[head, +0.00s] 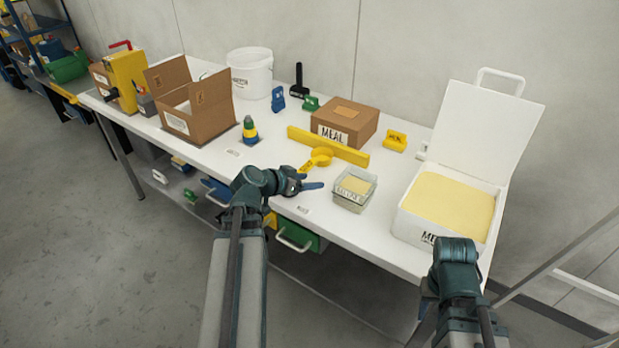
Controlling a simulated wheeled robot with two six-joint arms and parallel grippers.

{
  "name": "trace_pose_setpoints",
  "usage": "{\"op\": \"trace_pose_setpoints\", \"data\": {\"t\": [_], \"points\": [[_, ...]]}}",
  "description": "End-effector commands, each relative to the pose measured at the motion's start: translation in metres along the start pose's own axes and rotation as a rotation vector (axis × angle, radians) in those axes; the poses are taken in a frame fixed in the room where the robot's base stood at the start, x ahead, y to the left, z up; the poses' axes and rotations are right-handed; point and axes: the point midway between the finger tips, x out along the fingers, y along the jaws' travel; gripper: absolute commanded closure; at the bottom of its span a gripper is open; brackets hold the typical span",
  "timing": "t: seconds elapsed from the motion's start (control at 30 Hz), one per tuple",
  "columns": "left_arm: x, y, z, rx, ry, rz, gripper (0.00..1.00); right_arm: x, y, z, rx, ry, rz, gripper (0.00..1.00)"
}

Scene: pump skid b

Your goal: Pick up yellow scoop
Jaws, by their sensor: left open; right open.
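The yellow scoop (321,156) lies on the white bench top, its bowl toward the back and its handle pointing to the front left. It is in front of a long yellow bar. My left gripper (312,180) is open and empty just in front of the scoop, close to its handle and apart from the bowl. My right gripper (421,312) is low at the front right, beside the bench edge and far from the scoop. Its fingers are mostly hidden by my own arm.
The yellow bar (345,150) and MEAL carton (347,120) stand behind the scoop. A clear tub (353,189) stands to its right. A lidded white box (407,219) of yellow meal is farther right.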

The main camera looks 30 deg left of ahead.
Motion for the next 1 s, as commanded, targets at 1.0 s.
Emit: {"op": "trace_pose_setpoints", "data": {"t": [1.0], "points": [[0.050,-0.089,-0.005,0.010,0.152,-0.158,0.32,0.057,-0.005,-0.003,0.000,0.000,0.000,0.58]]}}
